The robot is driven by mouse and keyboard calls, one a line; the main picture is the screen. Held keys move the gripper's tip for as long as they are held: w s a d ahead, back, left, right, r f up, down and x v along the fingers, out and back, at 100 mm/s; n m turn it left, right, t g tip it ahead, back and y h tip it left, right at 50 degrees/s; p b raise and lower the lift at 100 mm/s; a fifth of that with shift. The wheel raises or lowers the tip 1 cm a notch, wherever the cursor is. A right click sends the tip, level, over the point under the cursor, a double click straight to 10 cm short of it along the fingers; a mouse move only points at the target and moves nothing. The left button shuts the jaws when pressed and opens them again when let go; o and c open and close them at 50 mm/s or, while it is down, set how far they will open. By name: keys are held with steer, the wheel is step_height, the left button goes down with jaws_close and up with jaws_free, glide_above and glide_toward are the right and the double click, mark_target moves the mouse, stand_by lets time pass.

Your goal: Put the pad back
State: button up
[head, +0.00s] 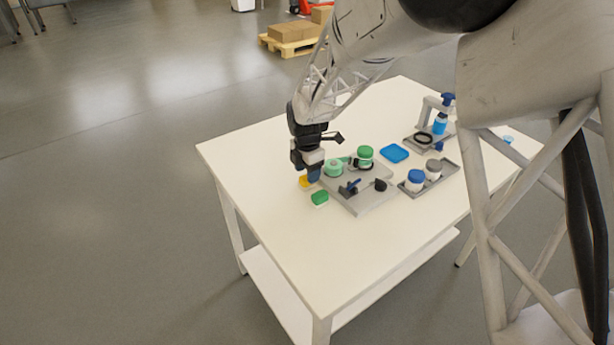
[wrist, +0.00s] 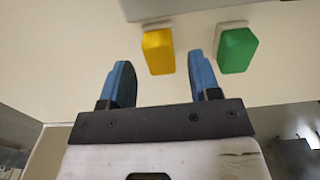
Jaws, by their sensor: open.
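A yellow pad (head: 304,182) and a green pad (head: 320,198) lie on the white table, just left of the grey tray's front corner. In the wrist view, the yellow pad (wrist: 158,52) and the green pad (wrist: 237,50) each show a pale strip along one end. My gripper (head: 312,176) is open, with blue fingertips, close to the yellow pad. In the wrist view, my gripper (wrist: 160,80) has nothing between its fingers; the yellow pad appears beyond the gap and the green pad beyond the right finger. The height above the table is unclear.
A smaller tray (head: 441,177) carries blue-lidded and grey-lidded jars. A blue dish (head: 394,153) and a stand with a blue bottle (head: 440,123) are farther back. The table's left front is clear.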

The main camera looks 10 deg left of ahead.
step_height(320, 180, up, 9)
steer(key=shift+r, duration=0.2)
stand_by(0.3)
stand_by(0.8)
steer(key=s+d+r+m+t, duration=0.1)
steer(key=s+d+r+m, duration=0.6)
steer(key=d, duration=0.3)
steer(key=s+d+r+m, duration=0.55)
steer(key=s+d, duration=0.25)
steer(key=d, duration=0.2)
steer(key=s+d+m, duration=0.5)
steer(key=s+m, duration=0.2)
steer(key=s, duration=0.3)
steer(key=s+d+m+t, duration=0.1)
steer(key=s+d+m, duration=0.5)
steer(key=s, duration=0.5)
steer(key=shift+s+d+f+m+t, duration=0.2)
steer(key=shift+d+f+m+t, duration=0.1)
steer(key=shift+m, duration=0.55)
